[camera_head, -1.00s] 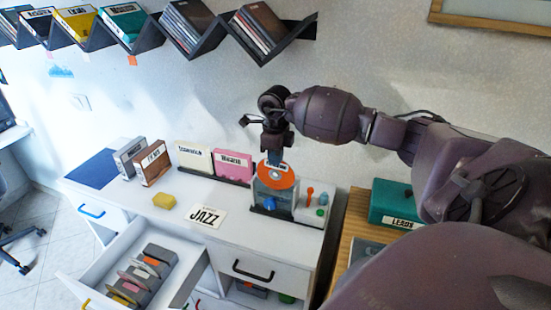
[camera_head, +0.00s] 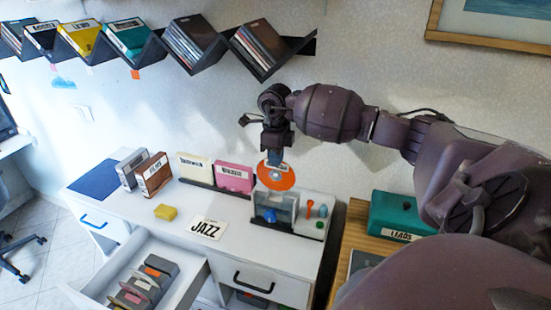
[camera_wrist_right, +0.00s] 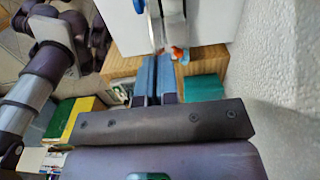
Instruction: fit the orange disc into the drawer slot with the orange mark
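The orange disc (camera_head: 276,178) is held near its top edge by my right gripper (camera_head: 275,158), whose blue fingers point down. The disc hangs upright just above the grey clear-sided stand with a blue knob (camera_head: 270,214); whether its lower edge has fully cleared the stand is hard to tell. My left gripper is not seen.
A JAZZ card (camera_head: 206,228) and yellow sponge (camera_head: 165,212) lie on the white cabinet top. Pink (camera_head: 233,177) and cream cases stand behind. A small tray with pegs (camera_head: 314,212) is right of the stand. A teal box (camera_head: 398,214) sits on the wooden table at right.

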